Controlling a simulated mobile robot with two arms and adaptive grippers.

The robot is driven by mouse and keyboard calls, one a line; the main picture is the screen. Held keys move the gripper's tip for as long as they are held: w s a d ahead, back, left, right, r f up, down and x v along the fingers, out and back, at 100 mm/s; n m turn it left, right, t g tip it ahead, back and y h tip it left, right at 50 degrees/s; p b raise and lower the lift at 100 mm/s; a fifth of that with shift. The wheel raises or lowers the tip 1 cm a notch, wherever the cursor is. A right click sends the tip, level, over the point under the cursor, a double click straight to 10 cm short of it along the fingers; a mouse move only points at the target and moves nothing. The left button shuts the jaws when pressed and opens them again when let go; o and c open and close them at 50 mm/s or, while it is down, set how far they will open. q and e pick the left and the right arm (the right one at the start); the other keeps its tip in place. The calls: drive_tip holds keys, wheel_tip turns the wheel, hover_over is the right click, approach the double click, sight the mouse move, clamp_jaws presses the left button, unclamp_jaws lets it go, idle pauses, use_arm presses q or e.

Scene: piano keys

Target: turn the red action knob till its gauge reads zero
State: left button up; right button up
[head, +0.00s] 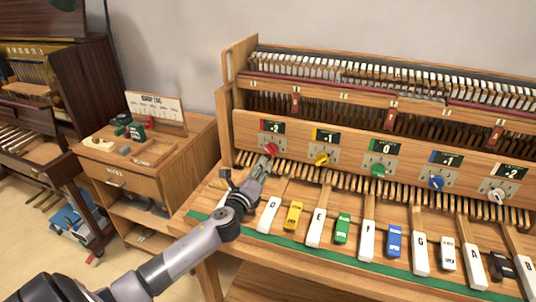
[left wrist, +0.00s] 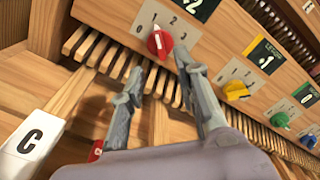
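The red knob (head: 271,149) is at the left end of a row of coloured knobs on the wooden panel. Its gauge (head: 272,127) sits just above it and appears to read -2, though the sign is small. In the left wrist view the red knob (left wrist: 160,41) has a white pointer mark and a dial numbered 0 to 3 around it. My left gripper (left wrist: 160,62) is open, its two fingers apart just short of the knob, which shows between and beyond their tips. In the head view the left gripper (head: 264,161) partly covers the panel below the knob. My right gripper is out of view.
The yellow knob (head: 321,159) and green knob (head: 378,170) follow to the right, then blue and white ones. White lettered keys (head: 316,229) and coloured blocks lie below on the bench. A wooden cabinet (head: 146,167) with tools stands left.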

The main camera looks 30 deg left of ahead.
sight(269, 152)
use_arm(q)
drive_tip(key=x, duration=0.6)
drive_tip(key=shift+x, duration=0.8)
drive_tip(key=shift+d, duration=0.1)
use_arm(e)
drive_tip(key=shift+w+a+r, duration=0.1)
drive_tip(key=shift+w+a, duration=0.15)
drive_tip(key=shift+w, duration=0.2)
use_arm(q)
drive_tip(key=shift+c, duration=0.5)
clamp_jaws()
